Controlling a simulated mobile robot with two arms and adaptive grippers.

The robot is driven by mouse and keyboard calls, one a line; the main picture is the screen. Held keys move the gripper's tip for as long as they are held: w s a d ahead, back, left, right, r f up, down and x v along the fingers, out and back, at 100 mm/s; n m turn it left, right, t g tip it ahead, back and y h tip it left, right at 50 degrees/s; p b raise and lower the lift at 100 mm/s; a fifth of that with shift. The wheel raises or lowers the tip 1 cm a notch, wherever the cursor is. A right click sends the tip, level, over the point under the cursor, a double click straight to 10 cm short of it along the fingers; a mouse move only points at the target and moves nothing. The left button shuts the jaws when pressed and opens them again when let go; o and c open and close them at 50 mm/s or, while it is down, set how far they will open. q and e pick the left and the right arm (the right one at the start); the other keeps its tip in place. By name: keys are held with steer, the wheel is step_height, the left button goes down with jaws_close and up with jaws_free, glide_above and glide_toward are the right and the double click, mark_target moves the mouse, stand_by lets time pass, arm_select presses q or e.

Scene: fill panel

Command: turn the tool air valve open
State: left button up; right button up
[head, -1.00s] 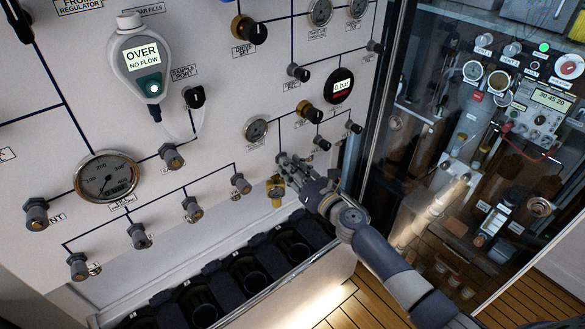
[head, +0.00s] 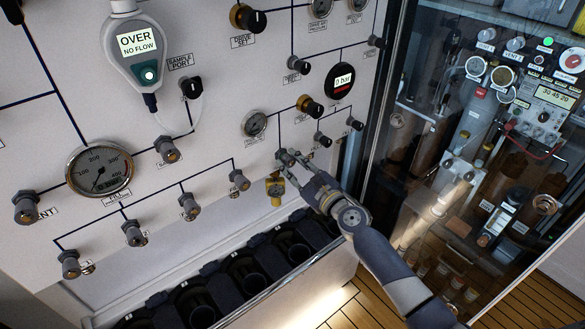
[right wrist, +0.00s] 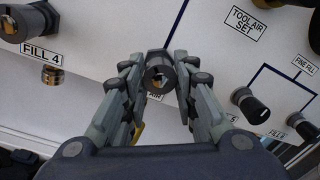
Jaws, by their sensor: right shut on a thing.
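The tool air valve is a dark grey knob (right wrist: 158,75) with a brass-coloured centre, in the middle of the right wrist view. A label ending in "AIR" is partly hidden just below it. My right gripper (right wrist: 157,66) is shut on this knob, one finger on each side. In the head view my right gripper (head: 292,160) reaches the panel from the lower right, and its fingers partly cover the valve (head: 282,155). My left gripper is not in view.
A brass fitting (head: 275,188) sits just below the valve. A "FILL 4" valve (head: 239,180) is to its left, and small black knobs (head: 322,139) are to its right. Dark cylinder slots (head: 250,275) run below the panel. A glass cabinet (head: 470,150) stands at right.

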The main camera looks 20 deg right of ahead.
steer(key=n+b, duration=0.2)
steer(key=n, duration=0.2)
steer(key=shift+f+n, duration=0.1)
steer(key=shift+n, duration=0.3)
steer(key=n+b, duration=0.2)
steer(key=n, duration=0.2)
steer(key=shift+y, duration=0.4)
steer(key=n+b, duration=0.1)
steer(key=n, duration=0.2)
steer(key=shift+d+n, duration=0.1)
steer(key=shift+n, duration=0.3)
steer(key=n+b, duration=0.1)
steer(key=n, duration=0.2)
steer(key=shift+n+b, duration=0.3)
steer(key=shift+n, duration=0.1)
steer(key=n, duration=0.3)
steer(key=shift+n+b, duration=0.35)
steer(key=shift+n, duration=0.05)
steer(key=n, duration=0.2)
steer(key=shift+n+g+y, duration=0.3)
steer(key=shift+n+y, duration=0.1)
steer(key=n, duration=0.3)
steer(key=shift+n, duration=0.3)
steer(key=shift+n+p, duration=0.4)
steer(key=shift+n, duration=1.4)
